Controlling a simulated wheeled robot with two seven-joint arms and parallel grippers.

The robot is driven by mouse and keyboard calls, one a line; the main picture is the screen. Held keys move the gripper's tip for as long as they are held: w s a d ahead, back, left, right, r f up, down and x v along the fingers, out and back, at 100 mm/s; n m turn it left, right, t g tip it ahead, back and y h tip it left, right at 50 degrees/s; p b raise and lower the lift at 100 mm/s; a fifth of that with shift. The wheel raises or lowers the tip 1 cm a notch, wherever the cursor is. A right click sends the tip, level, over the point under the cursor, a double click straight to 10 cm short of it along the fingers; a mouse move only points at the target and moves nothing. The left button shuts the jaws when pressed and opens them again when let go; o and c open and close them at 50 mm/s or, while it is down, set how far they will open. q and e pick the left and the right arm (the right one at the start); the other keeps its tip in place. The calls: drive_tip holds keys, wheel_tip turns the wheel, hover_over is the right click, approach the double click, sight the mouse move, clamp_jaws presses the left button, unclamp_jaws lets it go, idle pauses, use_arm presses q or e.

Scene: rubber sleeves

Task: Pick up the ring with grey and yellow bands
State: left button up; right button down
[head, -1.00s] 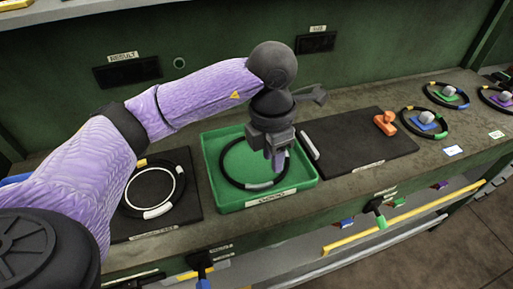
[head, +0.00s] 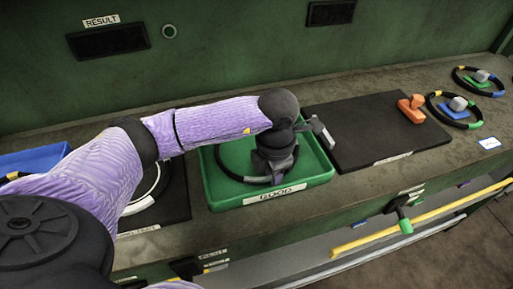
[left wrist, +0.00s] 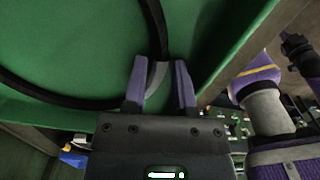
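A black ring (head: 222,174) lies in the green tray (head: 322,178) labelled GOOD. In the head view the arm and wrist hide much of the ring. A dark end piece of my right arm (left wrist: 298,50) shows small in the left wrist view; its fingers are unclear.
Another black ring (head: 163,180) lies on a dark mat at left, partly behind my arm. A blue tray (head: 35,160) is farther left. On the right are a dark mat (head: 372,128), an orange object (head: 412,108) and banded rings around grey-topped pieces (head: 457,106). Rails run below the bench.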

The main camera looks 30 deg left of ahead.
use_arm(q)
clamp_jaws()
idle(0.3)
